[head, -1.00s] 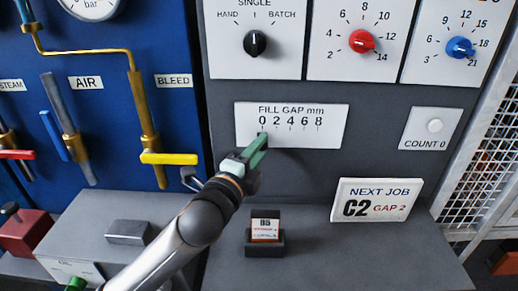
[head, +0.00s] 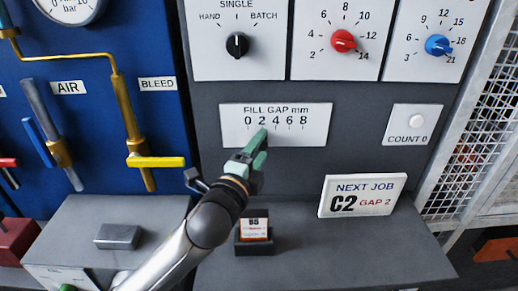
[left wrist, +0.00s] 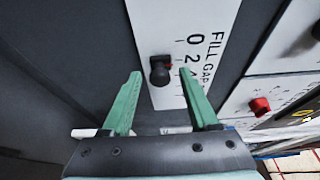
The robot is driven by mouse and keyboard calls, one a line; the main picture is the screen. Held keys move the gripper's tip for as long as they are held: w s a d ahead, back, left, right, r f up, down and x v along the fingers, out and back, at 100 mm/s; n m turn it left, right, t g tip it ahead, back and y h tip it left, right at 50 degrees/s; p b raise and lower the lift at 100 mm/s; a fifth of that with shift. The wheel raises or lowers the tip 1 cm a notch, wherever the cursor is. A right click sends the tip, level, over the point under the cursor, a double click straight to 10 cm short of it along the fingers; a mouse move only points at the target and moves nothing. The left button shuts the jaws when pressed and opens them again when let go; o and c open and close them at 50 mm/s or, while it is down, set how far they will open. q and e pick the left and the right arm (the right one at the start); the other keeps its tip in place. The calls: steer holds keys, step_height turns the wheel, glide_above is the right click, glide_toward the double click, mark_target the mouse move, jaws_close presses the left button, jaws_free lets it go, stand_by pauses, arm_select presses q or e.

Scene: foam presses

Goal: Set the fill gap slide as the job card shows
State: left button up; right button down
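The fill gap plate (head: 312,137) is white, with the marks 0, 2, 4, 6 and 8. Its black slide knob (left wrist: 160,75) shows in the left wrist view beside the 0 and 2, with a bit of red at its side; its exact mark is hard to tell. In the head view my gripper hides it. My left gripper (head: 262,136) is at the plate, below the 2. In the left wrist view its green fingers are apart, on either side of the knob, with gaps. The job card (head: 362,196) reads NEXT JOB, C2, GAP 2. My right gripper is not in view.
Above the plate are a black selector (head: 237,45), a red dial (head: 343,41) and a blue dial (head: 438,45). A COUNT 0 button (head: 415,123) is at the right. A small block with a card (head: 254,232) stands on the ledge. A yellow bleed lever (head: 156,161) is at the left.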

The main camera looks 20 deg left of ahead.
arm_select(q)
steer(key=s, duration=0.3)
steer(key=s+b, duration=0.1)
steer(key=s, duration=0.2)
steer(key=s+a, duration=0.1)
steer(key=s, duration=0.3)
steer(key=shift+f, duration=0.1)
steer(key=s+p, duration=0.1)
steer(key=p, duration=0.1)
steer(key=s+p, duration=0.1)
steer(key=p, duration=0.1)
steer(key=shift+s+a, duration=0.2)
steer(key=shift+s, duration=0.05)
